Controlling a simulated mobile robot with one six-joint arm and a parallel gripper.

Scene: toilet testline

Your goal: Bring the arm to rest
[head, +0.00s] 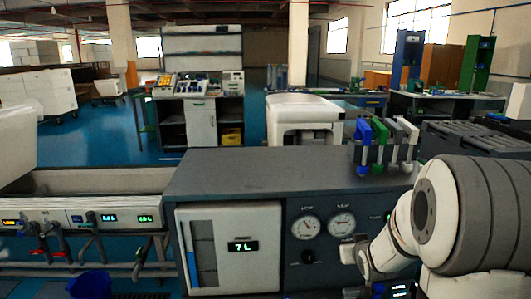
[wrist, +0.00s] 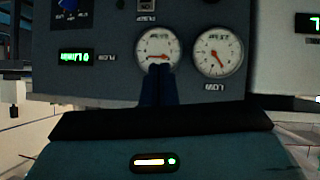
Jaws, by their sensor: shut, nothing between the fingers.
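My arm (head: 425,210) shows at the right of the head view, its white links bent low in front of the dark grey test bench (head: 260,165). My gripper (wrist: 158,85) shows in the wrist view as two dark fingers close together, with nothing seen between them. The fingers point at the bench's front panel and overlap the lower edge of one round gauge (wrist: 157,48). I cannot tell whether they touch the panel. In the head view I cannot make out the fingers clearly.
The panel has two gauges (head: 306,228) and a white tank reading 7 L (head: 230,250). Blue, green and white handled tools (head: 380,135) stand on the bench's right end, close to my arm. Pipes and red valves (head: 50,252) are at left. Blue floor lies open behind.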

